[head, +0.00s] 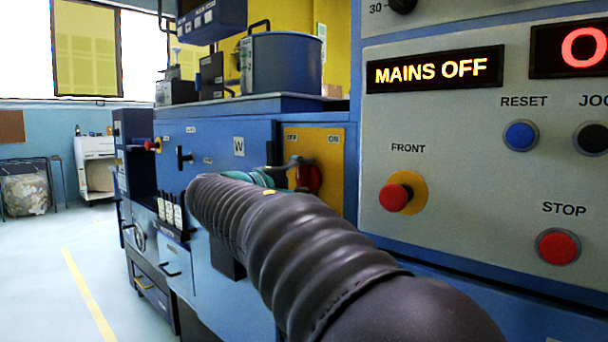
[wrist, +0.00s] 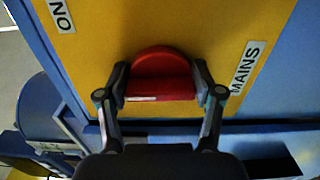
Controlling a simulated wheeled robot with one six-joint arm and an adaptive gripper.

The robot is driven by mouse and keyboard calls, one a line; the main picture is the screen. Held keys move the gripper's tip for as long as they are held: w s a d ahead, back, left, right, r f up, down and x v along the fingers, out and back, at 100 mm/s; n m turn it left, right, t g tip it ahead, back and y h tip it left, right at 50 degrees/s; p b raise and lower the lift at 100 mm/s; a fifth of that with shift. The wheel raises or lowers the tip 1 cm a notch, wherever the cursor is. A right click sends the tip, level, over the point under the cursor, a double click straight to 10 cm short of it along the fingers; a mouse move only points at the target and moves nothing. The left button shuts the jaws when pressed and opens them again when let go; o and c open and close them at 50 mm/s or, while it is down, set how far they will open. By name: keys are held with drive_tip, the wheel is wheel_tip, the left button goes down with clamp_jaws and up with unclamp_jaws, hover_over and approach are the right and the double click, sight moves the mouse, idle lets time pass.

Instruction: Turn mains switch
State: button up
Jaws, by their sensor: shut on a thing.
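The red mains switch knob (head: 311,180) sits on a yellow panel (head: 328,146) with OFF and ON labels, on the blue machine. In the wrist view the red knob (wrist: 160,84) is between the two fingers of my gripper (wrist: 160,78), which is shut on it from both sides. ON and MAINS labels show on the yellow plate (wrist: 100,50) there. The OFF label is out of the wrist view. In the head view my arm hides part of the panel and most of my gripper. The display (head: 434,70) reads MAINS OFF.
The control panel at the right carries a red FRONT button (head: 395,197), a red STOP button (head: 558,246) and a blue RESET button (head: 521,135). A blue pot (head: 282,64) stands on the machine top. Open floor (head: 45,270) lies at the left.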

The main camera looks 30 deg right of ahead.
drive_tip(key=n, duration=0.2)
drive_tip(key=n+p, duration=0.1)
drive_tip(key=shift+r+n+p, duration=0.2)
drive_tip(key=shift+n+p, duration=0.1)
drive_tip(key=shift+n, duration=0.1)
drive_tip(key=n, duration=0.4)
drive_tip(key=shift+n, duration=0.3)
drive_tip(key=o, duration=1.1)
drive_tip(key=shift+o, duration=0.2)
drive_tip(key=v, duration=1.2)
